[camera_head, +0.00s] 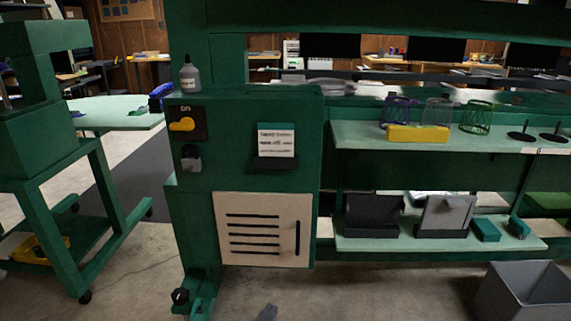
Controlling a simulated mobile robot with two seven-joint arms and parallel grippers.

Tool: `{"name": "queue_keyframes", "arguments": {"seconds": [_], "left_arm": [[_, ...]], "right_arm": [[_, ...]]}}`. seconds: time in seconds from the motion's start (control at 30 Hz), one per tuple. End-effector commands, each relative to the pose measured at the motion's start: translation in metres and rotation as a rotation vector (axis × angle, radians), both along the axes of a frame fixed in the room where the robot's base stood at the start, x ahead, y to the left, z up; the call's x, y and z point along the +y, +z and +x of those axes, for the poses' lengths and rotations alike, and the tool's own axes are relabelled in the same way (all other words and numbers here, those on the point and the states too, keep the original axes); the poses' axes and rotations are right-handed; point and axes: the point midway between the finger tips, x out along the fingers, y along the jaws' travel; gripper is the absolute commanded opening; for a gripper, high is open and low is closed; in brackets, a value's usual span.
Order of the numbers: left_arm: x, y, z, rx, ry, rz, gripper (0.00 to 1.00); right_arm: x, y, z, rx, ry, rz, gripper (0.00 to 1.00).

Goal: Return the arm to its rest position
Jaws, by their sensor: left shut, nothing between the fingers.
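My left gripper (266,312) shows only as a small dark grey tip at the bottom edge, left of the middle. It is shut with nothing in it and is in front of the floor, apart from the green machine cabinet (225,150). The rest of my left arm is out of the frame. My right gripper is not in view.
The cabinet carries a yellow switch (183,124), a white slotted panel (263,230) and a bottle (189,75) on top. Shelves with a yellow box (417,133) stand right. A grey bin (523,291) is lower right. A green cart (60,165) stands left.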

Motion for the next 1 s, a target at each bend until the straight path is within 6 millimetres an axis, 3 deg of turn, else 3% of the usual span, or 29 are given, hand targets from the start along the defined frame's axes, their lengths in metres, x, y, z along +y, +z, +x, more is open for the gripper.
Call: {"name": "queue_keyframes", "arguments": {"seconds": [0.03,0.2,0.6,0.7,1.0], "left_arm": [[0.014,-0.008,-0.020,0.053,0.026,0.011,0.00],[0.056,-0.017,-0.079,0.220,0.093,0.061,0.00],[0.113,0.001,-0.181,0.475,0.136,0.167,0.00],[0.115,0.023,-0.177,0.468,0.145,0.168,0.00],[0.127,0.075,-0.183,0.469,0.171,0.186,0.00]], "right_arm": [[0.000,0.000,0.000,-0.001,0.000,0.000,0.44],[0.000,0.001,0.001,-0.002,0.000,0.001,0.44],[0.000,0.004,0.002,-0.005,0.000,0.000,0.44],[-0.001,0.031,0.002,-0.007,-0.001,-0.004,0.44],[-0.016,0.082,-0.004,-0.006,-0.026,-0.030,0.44]]}}
